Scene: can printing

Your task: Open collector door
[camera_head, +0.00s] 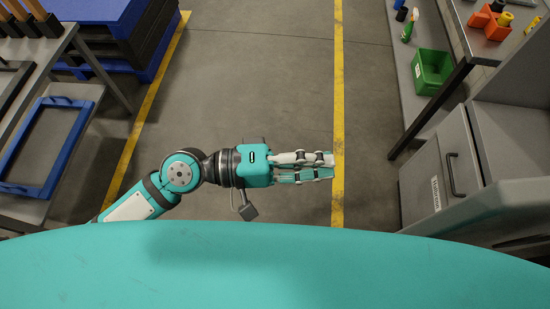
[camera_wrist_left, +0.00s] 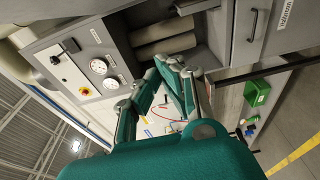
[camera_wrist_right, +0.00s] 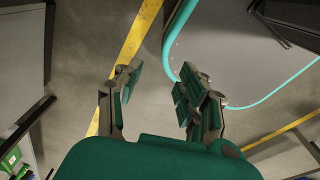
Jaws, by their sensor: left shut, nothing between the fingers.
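A grey cabinet door (camera_head: 442,175) with a dark bar handle (camera_head: 451,174) and a white label is at the right in the head view. It looks closed, and I cannot read the label. The door (camera_wrist_left: 268,42) and its handle (camera_wrist_left: 253,25) also show at the top right of the left wrist view. My left gripper (camera_head: 333,166) is shut and empty, pointing right toward the cabinet and well apart from the handle. Its fingers (camera_wrist_left: 160,68) also show in the left wrist view. My right gripper (camera_wrist_right: 158,78) is open and empty above the floor; it is outside the head view.
A grey machine panel with gauges (camera_wrist_left: 99,66) and a red knob is beside the door. A green bin (camera_head: 432,71) sits on a shelf at right. A rack with a blue frame (camera_head: 44,147) and blue stacked pallets (camera_head: 110,12) stand left. The middle floor (camera_head: 265,75) is clear.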

